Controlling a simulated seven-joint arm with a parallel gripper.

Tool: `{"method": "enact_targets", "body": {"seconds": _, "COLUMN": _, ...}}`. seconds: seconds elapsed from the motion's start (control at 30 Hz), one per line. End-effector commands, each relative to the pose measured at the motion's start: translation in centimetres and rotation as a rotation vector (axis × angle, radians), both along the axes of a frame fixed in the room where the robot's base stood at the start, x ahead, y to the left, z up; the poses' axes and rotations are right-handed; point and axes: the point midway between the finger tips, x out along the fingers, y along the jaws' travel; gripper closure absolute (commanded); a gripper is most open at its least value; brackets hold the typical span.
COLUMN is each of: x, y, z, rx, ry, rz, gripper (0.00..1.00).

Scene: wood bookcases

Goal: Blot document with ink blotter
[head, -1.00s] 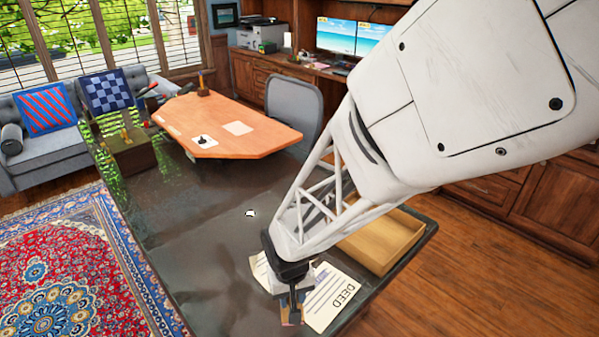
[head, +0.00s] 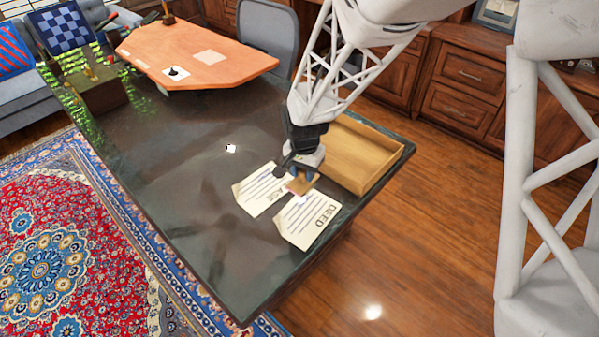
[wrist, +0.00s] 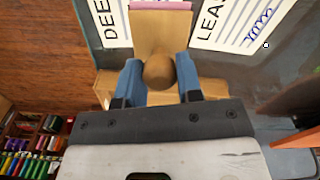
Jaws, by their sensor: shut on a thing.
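My gripper (head: 298,168) is shut on the round wooden knob of the ink blotter (head: 300,186). In the wrist view, the blue fingers of my gripper (wrist: 160,74) sit on both sides of the knob of the blotter (wrist: 161,30), which has a pink strip at its far edge. The DEED document (head: 311,222) and the LEASE document (head: 259,190) lie on the dark table, with the blotter between their upper parts in the head view. The DEED (wrist: 112,22) and LEASE (wrist: 232,22) also show in the wrist view. Whether the blotter touches a paper is unclear.
An open wooden tray (head: 378,180) stands close to the right of my gripper on the dark table (head: 190,215). An orange-topped desk (head: 205,60) is behind. The table's left part is mostly clear.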

Motion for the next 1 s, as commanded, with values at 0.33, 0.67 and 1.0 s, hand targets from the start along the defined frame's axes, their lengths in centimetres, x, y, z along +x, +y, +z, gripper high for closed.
{"method": "enact_targets", "body": {"seconds": 0.33, "x": 0.0, "y": 0.0, "z": 0.0, "rx": 0.000, "ry": 0.000, "rz": 0.001, "gripper": 0.95}}
{"method": "enact_targets", "body": {"seconds": 0.67, "x": 0.0, "y": 0.0, "z": -1.1, "rx": 0.000, "ry": 0.000, "rz": 0.001, "gripper": 0.95}}
{"method": "enact_targets", "body": {"seconds": 1.0, "x": 0.0, "y": 0.0, "z": -3.7, "rx": 0.000, "ry": 0.001, "rz": 0.002, "gripper": 0.95}}
